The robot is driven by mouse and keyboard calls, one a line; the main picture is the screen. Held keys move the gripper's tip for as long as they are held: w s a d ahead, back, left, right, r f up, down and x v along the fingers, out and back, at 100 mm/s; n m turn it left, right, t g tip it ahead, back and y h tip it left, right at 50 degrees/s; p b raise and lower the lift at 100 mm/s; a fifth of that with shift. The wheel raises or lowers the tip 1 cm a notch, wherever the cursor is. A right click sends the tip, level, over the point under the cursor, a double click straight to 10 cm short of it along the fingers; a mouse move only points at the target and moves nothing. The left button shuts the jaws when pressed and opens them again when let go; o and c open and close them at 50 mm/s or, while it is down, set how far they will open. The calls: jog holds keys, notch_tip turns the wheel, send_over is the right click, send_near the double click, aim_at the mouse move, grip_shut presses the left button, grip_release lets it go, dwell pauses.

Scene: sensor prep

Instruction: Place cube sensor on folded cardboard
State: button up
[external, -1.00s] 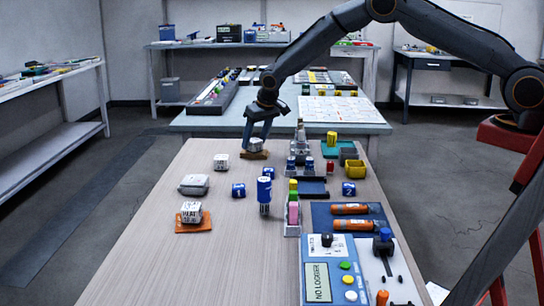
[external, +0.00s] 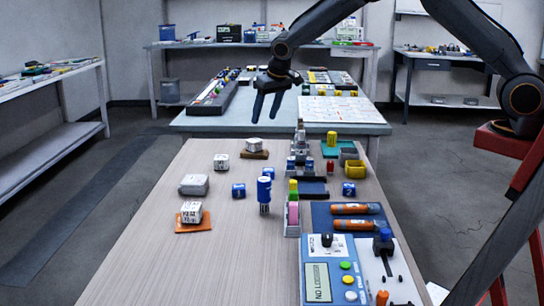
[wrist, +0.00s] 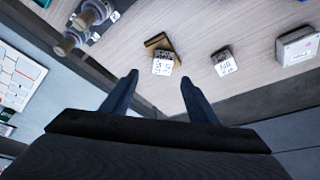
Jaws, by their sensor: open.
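A white cube sensor (external: 254,144) with dark print sits at the brown folded cardboard (external: 262,155) near the far end of the wooden table. In the wrist view the cube (wrist: 163,65) overlaps one edge of the cardboard (wrist: 156,41); how fully it is supported is hard to tell. My gripper (external: 267,118) is open and empty, raised above and behind the cube. In the wrist view its two fingers (wrist: 158,78) are spread, with the cube showing beyond them. Nothing touches the cube from my side.
Another white printed cube (external: 221,161) stands to the left, also in the wrist view (wrist: 223,62). A grey box (external: 194,185) and a cube on an orange pad (external: 194,228) lie nearer. Bottles, a yellow bin (external: 354,170) and a control panel (external: 330,270) line the right side.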

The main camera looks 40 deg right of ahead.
jog(key=s+d+r+g, duration=0.2)
jog(key=s+d, duration=1.2)
jog(key=s, duration=0.2)
jog(key=s+d+g, duration=0.1)
jog(key=s+d, duration=0.3)
jog(key=s, duration=0.8)
jog(key=s+d+f+g, duration=0.1)
jog(key=s+d, duration=0.4)
jog(key=s, duration=0.8)
jog(key=shift+s+f, duration=0.2)
jog(key=shift+f, duration=0.1)
